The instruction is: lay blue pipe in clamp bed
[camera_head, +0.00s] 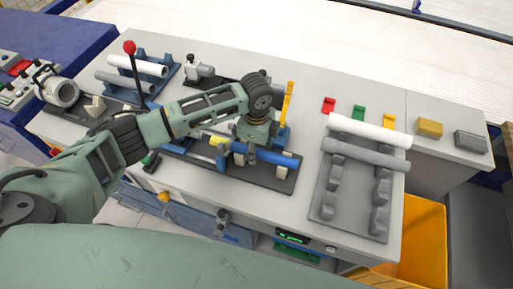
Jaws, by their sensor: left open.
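The blue pipe (277,158) lies along the dark clamp bed (265,180) in the middle of the bench. Its right end shows clearly; my left arm and gripper hide part of its length. Light beige pads stand beside it on the bed, and a yellow piece (217,141) sits by its left part. My left gripper (246,155) points down over the middle of the pipe, open, with its fingertips close to it. I cannot tell whether they touch it. My right gripper is not in view.
A rack at right bears a white pipe (370,131) and a grey pipe (365,154). Blue rack at back left holds pale pipes (137,66). A red-knobbed lever (130,47) stands near my left arm. A yellow bin (425,240) is below right. Bench between bed and right rack is clear.

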